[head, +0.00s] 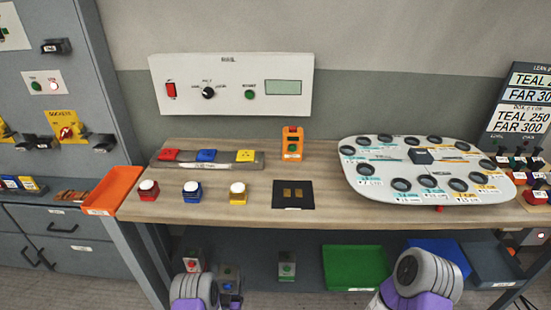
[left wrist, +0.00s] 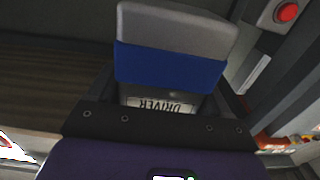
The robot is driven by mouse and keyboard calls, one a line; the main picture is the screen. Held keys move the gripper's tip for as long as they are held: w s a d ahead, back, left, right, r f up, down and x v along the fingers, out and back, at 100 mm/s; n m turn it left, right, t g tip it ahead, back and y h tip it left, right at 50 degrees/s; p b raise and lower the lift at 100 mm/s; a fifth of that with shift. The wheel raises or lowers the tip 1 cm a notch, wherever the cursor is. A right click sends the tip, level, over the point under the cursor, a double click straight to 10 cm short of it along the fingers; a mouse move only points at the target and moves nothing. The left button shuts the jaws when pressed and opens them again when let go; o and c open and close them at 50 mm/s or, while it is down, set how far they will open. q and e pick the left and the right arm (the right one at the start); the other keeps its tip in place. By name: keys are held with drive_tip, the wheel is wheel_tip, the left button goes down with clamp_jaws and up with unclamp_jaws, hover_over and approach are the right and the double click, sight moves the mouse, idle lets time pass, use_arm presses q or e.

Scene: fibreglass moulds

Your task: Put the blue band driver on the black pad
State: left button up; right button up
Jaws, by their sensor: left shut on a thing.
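The black pad (head: 294,195), with two tan squares on it, lies near the front edge of the wooden bench, and nothing stands on it. In the left wrist view my left gripper (left wrist: 172,92) is shut on the blue band driver (left wrist: 168,67). The driver is a grey block with a wide blue band, and its DRIVER label reads upside down there. My right gripper is not in view.
White-domed buttons on red, blue and yellow bases (head: 192,191) stand left of the pad. Behind are a coloured-tile rack (head: 207,160) and an orange device (head: 292,145). A white holed board (head: 426,170) is right, an orange tray (head: 113,190) left. A green bin (head: 354,267) is below.

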sight(224, 280)
use_arm(q)
drive_tip(key=r, duration=0.2)
drive_tip(key=r+p, duration=0.1)
drive_tip(key=r, duration=0.4)
drive_tip(key=shift+s+a+r, duration=0.1)
drive_tip(key=shift+a+r, duration=0.2)
drive_tip(key=shift+a, duration=0.1)
drive_tip(key=s+r+p, duration=0.1)
drive_tip(key=s+r, duration=0.2)
drive_tip(key=r, duration=0.4)
drive_tip(key=s+r+p, duration=0.2)
drive_tip(key=s+r, duration=0.1)
drive_tip(key=r, duration=0.4)
drive_tip(key=shift+r, duration=0.15)
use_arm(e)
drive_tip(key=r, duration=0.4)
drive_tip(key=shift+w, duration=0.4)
